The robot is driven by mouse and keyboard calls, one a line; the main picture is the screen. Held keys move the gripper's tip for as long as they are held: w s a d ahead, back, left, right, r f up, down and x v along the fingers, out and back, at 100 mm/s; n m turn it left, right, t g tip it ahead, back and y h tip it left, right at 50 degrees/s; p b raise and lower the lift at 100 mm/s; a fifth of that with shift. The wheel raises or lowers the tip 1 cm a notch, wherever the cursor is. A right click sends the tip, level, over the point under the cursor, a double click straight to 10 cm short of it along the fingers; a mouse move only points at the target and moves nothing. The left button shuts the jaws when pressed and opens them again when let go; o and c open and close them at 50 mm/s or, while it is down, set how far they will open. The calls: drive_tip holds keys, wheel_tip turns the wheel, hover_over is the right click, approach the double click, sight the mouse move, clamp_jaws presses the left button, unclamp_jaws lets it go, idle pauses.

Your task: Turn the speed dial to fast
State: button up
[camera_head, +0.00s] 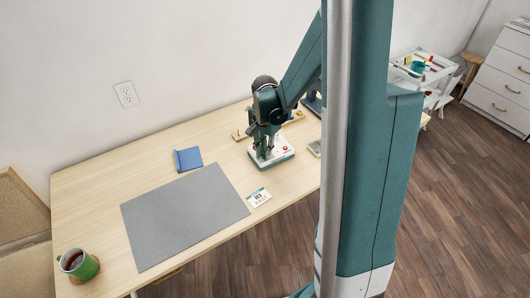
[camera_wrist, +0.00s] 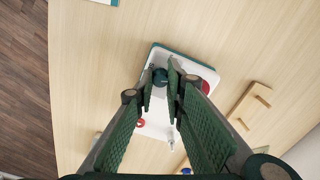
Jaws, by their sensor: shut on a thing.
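A white control box with a teal base (camera_head: 283,155) stands on the table under my gripper (camera_head: 264,152). In the wrist view its white top (camera_wrist: 155,128) shows below and between my fingers. A dark teal round knob (camera_wrist: 159,77), which looks like the speed dial, sits near one end of the box. My gripper (camera_wrist: 161,80) points down with its fingertips on either side of this knob and is shut on it. The fingers hide part of the knob, and its pointer and scale cannot be read.
A red round button (camera_wrist: 206,88), a small red ring (camera_wrist: 140,123) and a silver lever-like part are also on the box. A wooden piece with pegs (camera_wrist: 249,105) lies beside it. A grey mat (camera_head: 185,215), blue item (camera_head: 188,159), label card (camera_head: 258,197) and green mug (camera_head: 80,264) lie left.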

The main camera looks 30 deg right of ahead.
drive_tip(key=shift+m, duration=1.7)
drive_tip(key=o, duration=0.9)
drive_tip(key=shift+r, duration=0.1)
drive_tip(key=shift+r, duration=5.85)
